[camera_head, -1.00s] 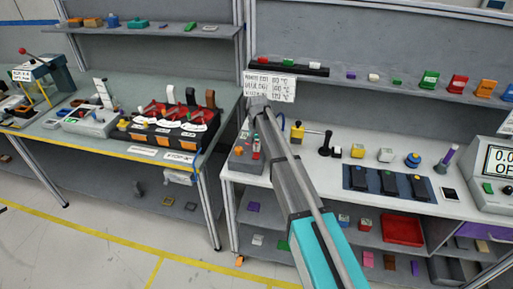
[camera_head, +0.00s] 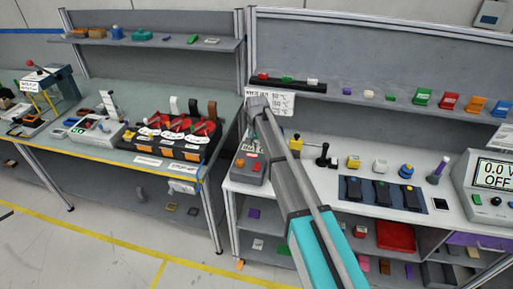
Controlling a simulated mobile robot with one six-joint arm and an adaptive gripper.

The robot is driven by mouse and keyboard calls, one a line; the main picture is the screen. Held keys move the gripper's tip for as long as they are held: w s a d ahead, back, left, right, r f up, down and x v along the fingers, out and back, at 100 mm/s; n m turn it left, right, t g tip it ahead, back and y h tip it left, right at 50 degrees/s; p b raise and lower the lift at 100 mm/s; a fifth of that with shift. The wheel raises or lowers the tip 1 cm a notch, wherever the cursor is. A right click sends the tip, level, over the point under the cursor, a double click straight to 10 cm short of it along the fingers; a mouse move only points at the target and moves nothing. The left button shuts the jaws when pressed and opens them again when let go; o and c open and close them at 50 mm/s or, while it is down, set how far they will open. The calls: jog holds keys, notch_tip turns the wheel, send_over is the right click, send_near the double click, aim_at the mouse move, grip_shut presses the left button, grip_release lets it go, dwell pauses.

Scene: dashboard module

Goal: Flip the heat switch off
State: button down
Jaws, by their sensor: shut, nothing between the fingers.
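No label reading "heat" is legible, so I cannot tell which control is the heat switch. A grey control box (camera_head: 249,166) with red-orange buttons and small print sits on the right bench, just left of my arm. A black console (camera_head: 172,146) with red levers, white dials and orange labels stands on the left bench. White, black and brown paddles rise at its back. My arm reaches up from the bottom middle and ends in front of a white printed sign. My gripper cannot be made out; the arm's end hides the area behind it.
The white sign (camera_head: 283,104) hangs below the rail at the back. Right of my arm are a black-knobbed lever (camera_head: 323,152), a dark panel with three switches (camera_head: 381,206) and a meter reading OFF (camera_head: 494,169). A red tray (camera_head: 397,237) lies on the lower shelf.

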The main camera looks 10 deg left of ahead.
jog(key=shift+s+r+p, duration=0.2)
jog(key=shift+r+p, duration=0.75)
jog(key=shift+r, duration=0.15)
jog(key=shift+s+r+p, duration=0.2)
jog(key=shift+r+p, duration=0.75)
jog(key=shift+r, duration=0.15)
jog(key=s+d+f+b, duration=0.2)
jog(key=s+d, duration=0.5)
jog(key=d, duration=0.4)
jog(key=s+d+f+b, duration=0.3)
jog(key=s+d, duration=0.5)
jog(key=d, duration=0.3)
jog(key=s+d+f+t+b, duration=0.1)
jog(key=s+d+f+b, duration=0.1)
jog(key=s+d, duration=0.6)
jog(key=d, duration=0.4)
jog(key=shift+f+b, duration=0.35)
